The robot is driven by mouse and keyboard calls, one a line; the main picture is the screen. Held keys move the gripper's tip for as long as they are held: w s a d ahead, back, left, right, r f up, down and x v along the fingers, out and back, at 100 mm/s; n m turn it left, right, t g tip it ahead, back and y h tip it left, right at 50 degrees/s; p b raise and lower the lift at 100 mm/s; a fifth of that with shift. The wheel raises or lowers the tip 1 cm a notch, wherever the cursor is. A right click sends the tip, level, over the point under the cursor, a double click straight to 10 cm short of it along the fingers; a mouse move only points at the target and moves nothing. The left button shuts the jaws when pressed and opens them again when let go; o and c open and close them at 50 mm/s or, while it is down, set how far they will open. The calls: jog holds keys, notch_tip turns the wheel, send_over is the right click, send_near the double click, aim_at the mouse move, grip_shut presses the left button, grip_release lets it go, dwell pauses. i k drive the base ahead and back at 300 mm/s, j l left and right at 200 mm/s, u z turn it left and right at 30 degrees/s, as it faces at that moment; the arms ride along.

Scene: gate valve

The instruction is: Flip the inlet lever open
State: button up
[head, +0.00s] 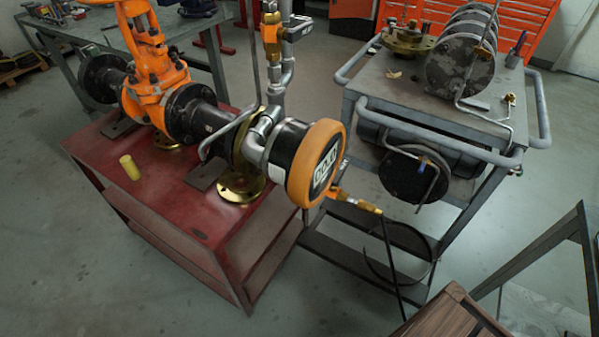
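The orange gate valve (155,85) sits on a red steel table (165,200), with dark flanged pipe on both sides. A brass valve (271,38) sits on the upright grey pipe, with a small grey lever-like part (299,28) on its right. A second brass fitting (347,197) with a yellow end sticks out below the orange-rimmed round gauge (317,163), and a black hose hangs from it. No label shows which part is the inlet lever, and I cannot tell whether either is open. My gripper is not in view.
A grey trolley (385,78) with tube handles holds round flanges and a dark cylinder, right of the red table. A wooden top (446,318) is at the bottom right. The front floor is clear.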

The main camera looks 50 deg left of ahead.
aim_at(343, 167)
jog(key=u, duration=1.75)
